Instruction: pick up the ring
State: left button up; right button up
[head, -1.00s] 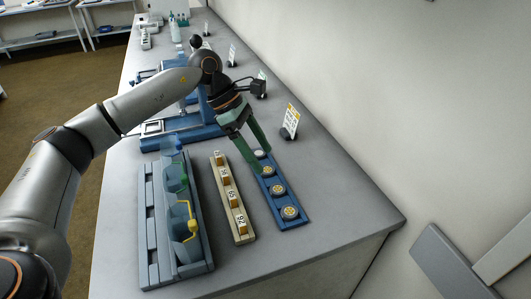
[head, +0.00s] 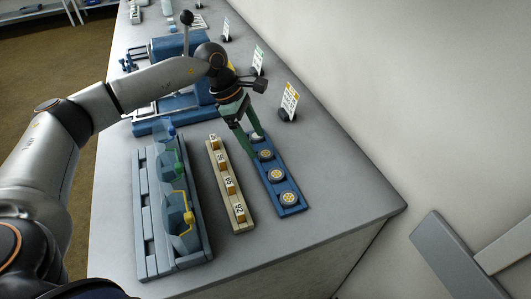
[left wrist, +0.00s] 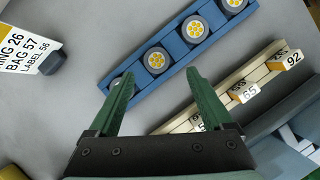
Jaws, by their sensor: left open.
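A blue tray (head: 294,210) holds a row of round discs with yellow dots, each with a dark ring around its edge. The nearest ringed disc (head: 289,199) and the second ringed disc (head: 276,174) are clear of my gripper. My left gripper (head: 257,147), with green fingers, is open and empty over the tray's far end. In the left wrist view, its fingertips (left wrist: 160,75) frame a ringed disc (left wrist: 156,60), which lies just beyond them. Another disc is partly hidden behind the left finger. I cannot tell whether the fingers touch anything. My right gripper is out of view.
A cream rack (head: 243,226) with numbered tags stands left of the blue tray. A grey-blue rack (head: 143,225) with a yellow-handled piece is further left. A sign (left wrist: 20,50) reading "RING 26" stands behind the tray. A blue instrument (head: 170,50) is at the back. The near right benchtop is clear.

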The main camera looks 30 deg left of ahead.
aim_at(265, 153)
pick_arm(q)
jog(key=x, duration=0.3)
jog(key=shift+w+d+f+p, duration=0.15)
jog(key=shift+w+d+p, duration=0.15)
jog(key=shift+w+d, duration=0.05)
jog(key=shift+s+f, duration=0.1)
jog(key=shift+f, duration=0.15)
jog(key=shift+c, duration=0.3)
